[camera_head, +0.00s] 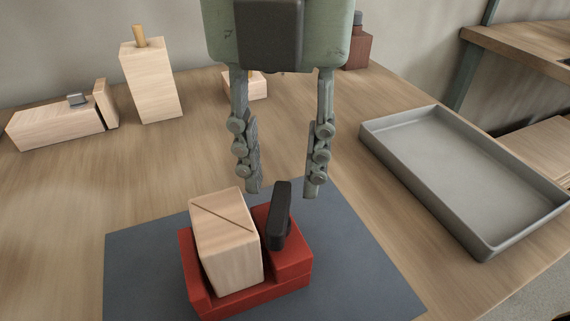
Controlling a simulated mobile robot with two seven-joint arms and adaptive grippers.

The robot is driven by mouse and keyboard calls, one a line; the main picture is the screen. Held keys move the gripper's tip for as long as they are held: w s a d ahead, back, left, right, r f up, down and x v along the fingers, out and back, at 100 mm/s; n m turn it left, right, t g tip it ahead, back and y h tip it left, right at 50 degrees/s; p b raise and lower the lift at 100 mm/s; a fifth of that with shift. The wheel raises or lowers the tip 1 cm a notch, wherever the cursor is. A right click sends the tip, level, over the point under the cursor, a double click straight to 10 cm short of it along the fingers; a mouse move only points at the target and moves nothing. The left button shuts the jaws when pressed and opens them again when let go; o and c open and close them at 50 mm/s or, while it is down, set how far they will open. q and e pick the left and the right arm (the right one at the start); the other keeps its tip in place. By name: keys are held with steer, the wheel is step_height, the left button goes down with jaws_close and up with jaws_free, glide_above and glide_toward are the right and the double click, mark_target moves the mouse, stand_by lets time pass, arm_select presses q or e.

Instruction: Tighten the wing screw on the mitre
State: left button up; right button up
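The red mitre jig (297,261) rests on a dark blue-grey mat at the front centre. A pale wooden block (233,251) with a diagonal line across its top sits in the jig's left part. The black wing screw (280,217) stands on the jig's right part, its long handle upright and slightly tilted. My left gripper (283,190) hangs above and just behind the wing screw, fingers pointing down and spread apart. The top of the wing screw shows between and slightly below the fingertips. Nothing is held. My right gripper does not show.
A grey tray (378,136) lies at the right, empty. The mat (130,270) covers the front of the wooden table. Wooden blocks stand at the back left, including a tall one with a peg (150,85). A small block and a dark red object (357,50) are behind my gripper.

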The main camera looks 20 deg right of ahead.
arm_select(q)
steer(key=shift+s+f, duration=0.2)
steer(key=shift+f, duration=0.3)
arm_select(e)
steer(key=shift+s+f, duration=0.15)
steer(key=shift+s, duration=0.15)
arm_select(q)
steer(key=shift+c, duration=0.2)
steer(key=shift+w, duration=0.1)
jaws_close()
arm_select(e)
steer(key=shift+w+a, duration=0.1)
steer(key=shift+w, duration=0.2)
